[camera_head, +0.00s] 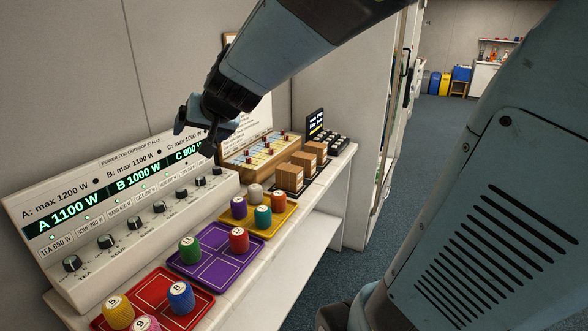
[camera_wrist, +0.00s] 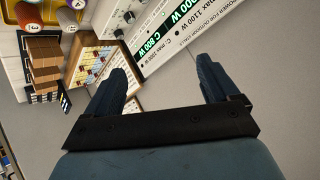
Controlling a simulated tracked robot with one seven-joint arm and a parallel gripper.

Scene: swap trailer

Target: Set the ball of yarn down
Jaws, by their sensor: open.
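My gripper (camera_head: 207,124) is open, raised above the counter by the wall, in front of the upper right end of the power panel. In the wrist view my gripper (camera_wrist: 160,78) has its two fingers apart with nothing between them. None is at my gripper.
The power panel (camera_head: 120,215) with dials and green displays stands at the counter's back. Wooden blocks (camera_head: 289,178) and a wooden board with pegs (camera_head: 262,150) are farther along. The counter's front edge drops to a lower shelf and blue carpet (camera_head: 430,150).

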